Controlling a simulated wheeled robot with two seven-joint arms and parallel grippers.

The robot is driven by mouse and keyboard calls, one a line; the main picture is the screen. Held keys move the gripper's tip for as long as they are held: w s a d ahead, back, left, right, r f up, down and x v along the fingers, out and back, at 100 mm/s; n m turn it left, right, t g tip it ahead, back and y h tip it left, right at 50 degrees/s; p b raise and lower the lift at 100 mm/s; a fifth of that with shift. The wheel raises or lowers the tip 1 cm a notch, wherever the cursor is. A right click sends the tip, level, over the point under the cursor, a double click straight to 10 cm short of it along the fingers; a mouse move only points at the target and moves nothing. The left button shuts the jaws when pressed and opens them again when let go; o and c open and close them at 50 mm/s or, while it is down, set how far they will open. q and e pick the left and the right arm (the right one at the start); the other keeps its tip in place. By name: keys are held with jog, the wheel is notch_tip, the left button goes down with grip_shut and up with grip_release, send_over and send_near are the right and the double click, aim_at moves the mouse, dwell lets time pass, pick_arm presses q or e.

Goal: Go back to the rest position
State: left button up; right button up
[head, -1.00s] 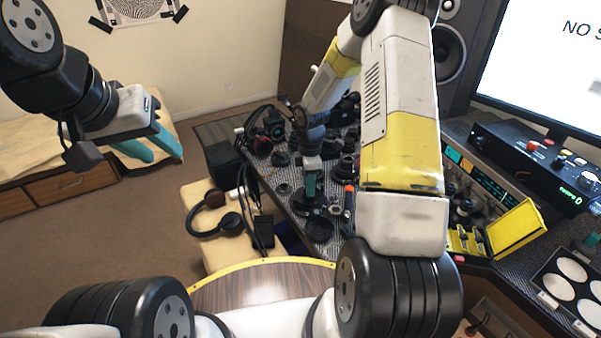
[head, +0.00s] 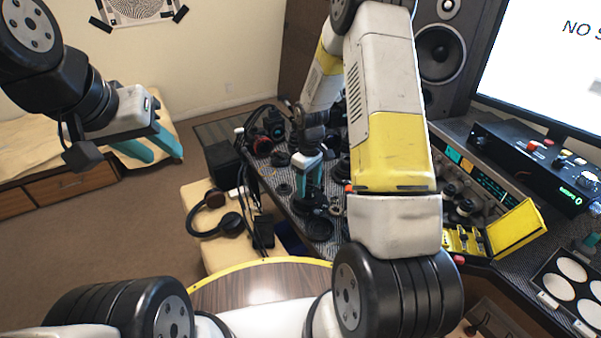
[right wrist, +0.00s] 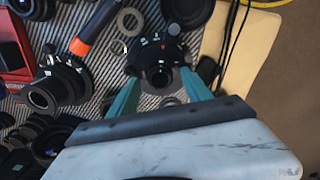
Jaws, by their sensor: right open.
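My right gripper (head: 309,182) is over the near left part of the workbench (head: 319,248), pointing down. In the right wrist view its two teal fingers (right wrist: 160,95) are spread apart and hold nothing. A black camera-like part with a round lens (right wrist: 158,62) lies beyond and between the fingertips; I cannot tell its exact gap from them. My left gripper (head: 164,157) hangs at the far left, away from the bench, its teal fingers apart with nothing between them.
Lenses and loose parts crowd the bench, with an orange-handled tool (right wrist: 88,30) among them. Headphones (head: 214,211) lie on a pale surface beside it. A yellow case (head: 515,230), black device (head: 540,165), speaker (head: 440,52) and monitor (head: 540,50) stand right.

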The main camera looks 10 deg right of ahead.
notch_tip(320, 180, up, 8)
jog(key=shift+f, duration=0.1)
jog(key=s+r+m+t, duration=0.15)
jog(key=s+r, duration=0.25)
jog(key=r, duration=0.5)
jog(key=s+r+m+t, duration=0.1)
jog(key=s+r+m, duration=0.1)
jog(key=s+r, duration=0.5)
jog(key=s+a+r+m+t+y, duration=0.2)
jog(key=s+r+m+t, duration=0.1)
jog(key=s+r, duration=0.7)
jog(key=s, duration=0.3)
jog(key=shift+s+m+t, duration=0.15)
jog(key=shift+m+t, duration=0.2)
